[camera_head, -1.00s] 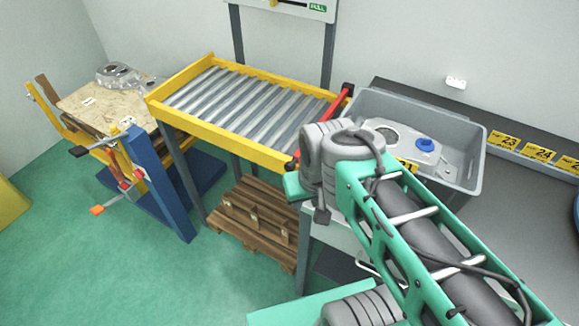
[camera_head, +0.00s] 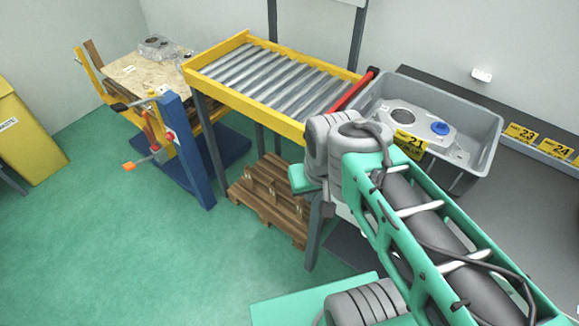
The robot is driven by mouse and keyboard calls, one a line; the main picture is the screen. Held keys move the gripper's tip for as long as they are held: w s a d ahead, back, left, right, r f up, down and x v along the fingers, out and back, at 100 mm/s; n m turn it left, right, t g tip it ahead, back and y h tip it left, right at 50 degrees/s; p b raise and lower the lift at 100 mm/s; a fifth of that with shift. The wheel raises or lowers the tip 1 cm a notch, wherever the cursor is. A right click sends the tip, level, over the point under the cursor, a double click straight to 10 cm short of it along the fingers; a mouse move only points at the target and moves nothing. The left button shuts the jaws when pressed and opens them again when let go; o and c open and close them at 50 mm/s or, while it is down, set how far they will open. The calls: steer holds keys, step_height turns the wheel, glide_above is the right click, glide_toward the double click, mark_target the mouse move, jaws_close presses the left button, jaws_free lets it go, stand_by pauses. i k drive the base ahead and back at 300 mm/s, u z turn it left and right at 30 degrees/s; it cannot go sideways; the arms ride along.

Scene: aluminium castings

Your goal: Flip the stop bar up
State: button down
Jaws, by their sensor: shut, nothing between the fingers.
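The stop bar (camera_head: 353,90) is a red bar with a black end, lying across the right end of the roller conveyor (camera_head: 238,96). Its far end shows by the grey bin. Its near end is hidden behind my arm. The bar looks low, along the conveyor's end, not standing up. My arm crosses the right half of the view, its grey joint in front of the conveyor's near right corner. My gripper does not show; it is out of sight behind or beyond the arm.
A grey bin (camera_head: 487,140) right of the conveyor holds an aluminium casting (camera_head: 408,121) with a blue cap. The conveyor rollers are empty. A wooden pallet (camera_head: 268,199) lies underneath. A workbench (camera_head: 143,78) with clamps and a blue post stands left. Green floor at front left is clear.

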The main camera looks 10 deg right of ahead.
mark_target(338, 107)
steer(key=u, duration=0.45)
steer(key=k, duration=1.1)
steer(key=u, duration=0.8)
steer(key=i, duration=0.45)
steer(key=u, duration=0.75)
steer(key=i, duration=0.8)
steer(key=z, duration=0.85)
steer(key=i, duration=0.55)
steer(key=z, duration=0.65)
